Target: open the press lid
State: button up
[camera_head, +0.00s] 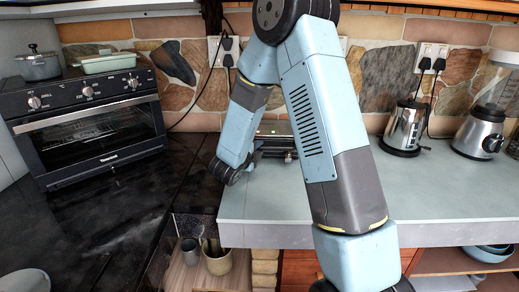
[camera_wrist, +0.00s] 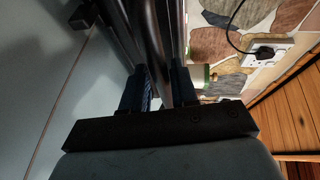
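The press (camera_head: 276,134) is a dark and silvery appliance with a small green light, at the back of the grey counter in the head view. My arm hides much of it, and its lid cannot be made out clearly. My gripper (camera_head: 232,172) is low at its left side. In the wrist view my gripper (camera_wrist: 161,88) has its two dark fingers close together, on either side of a grey metal bar that looks like the press handle (camera_wrist: 158,40). The bar fills the narrow gap between the fingers; the contact itself is in shadow.
A toaster oven (camera_head: 90,125) stands on the dark counter at left, with pots on top. A kettle (camera_head: 404,128) and a blender (camera_head: 480,130) stand at right. The grey counter (camera_head: 430,195) is clear in front. Wall sockets (camera_wrist: 268,52) with a black cord are behind the press.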

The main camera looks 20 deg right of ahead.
jog(key=shift+w+d+f, duration=0.1)
jog(key=shift+w+d, duration=0.25)
grip_shut()
dwell(0.3)
jog(key=shift+s+d, duration=0.1)
jog(key=shift+d, duration=0.15)
jog(key=shift+a, duration=0.15)
